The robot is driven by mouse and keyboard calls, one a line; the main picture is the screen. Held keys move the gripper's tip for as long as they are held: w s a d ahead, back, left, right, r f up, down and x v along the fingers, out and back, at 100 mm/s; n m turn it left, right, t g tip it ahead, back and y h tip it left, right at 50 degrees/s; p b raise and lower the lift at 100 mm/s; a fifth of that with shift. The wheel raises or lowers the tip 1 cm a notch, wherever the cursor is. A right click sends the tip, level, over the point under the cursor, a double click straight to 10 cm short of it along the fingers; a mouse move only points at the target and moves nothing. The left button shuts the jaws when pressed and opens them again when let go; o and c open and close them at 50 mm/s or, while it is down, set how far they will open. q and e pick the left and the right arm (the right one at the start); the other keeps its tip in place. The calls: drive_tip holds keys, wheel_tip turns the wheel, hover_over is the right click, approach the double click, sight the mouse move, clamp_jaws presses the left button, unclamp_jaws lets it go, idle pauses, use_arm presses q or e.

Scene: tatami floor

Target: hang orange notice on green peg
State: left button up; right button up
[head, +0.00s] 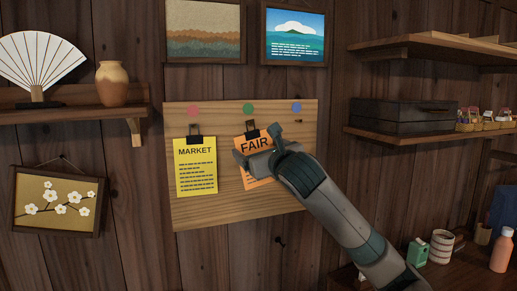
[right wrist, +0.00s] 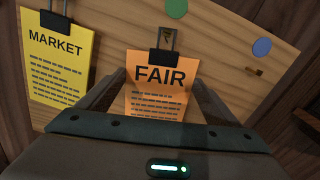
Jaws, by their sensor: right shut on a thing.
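The orange notice (head: 257,172), marked FAIR, hangs from a black clip with a wire loop in front of the wooden board (head: 300,190). My right gripper (head: 260,152) is shut on it, with a finger at each side, and covers part of it in the head view. In the right wrist view the notice (right wrist: 157,100) sits between the fingers, slightly tilted. Its loop is just below the green dot (right wrist: 177,7), at the green peg's place. I cannot tell whether the loop is around the peg or only in front of it. My left gripper is not in view.
A yellow MARKET notice (head: 196,168) hangs under the pink dot, left of the orange one. A bare peg (head: 298,121) sticks out under the blue dot (head: 297,107). Shelves (head: 440,135) stand at the right, with a dark box (head: 405,116).

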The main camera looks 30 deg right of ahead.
idle(0.4)
drive_tip(key=o, duration=0.9)
drive_tip(key=shift+s, duration=0.15)
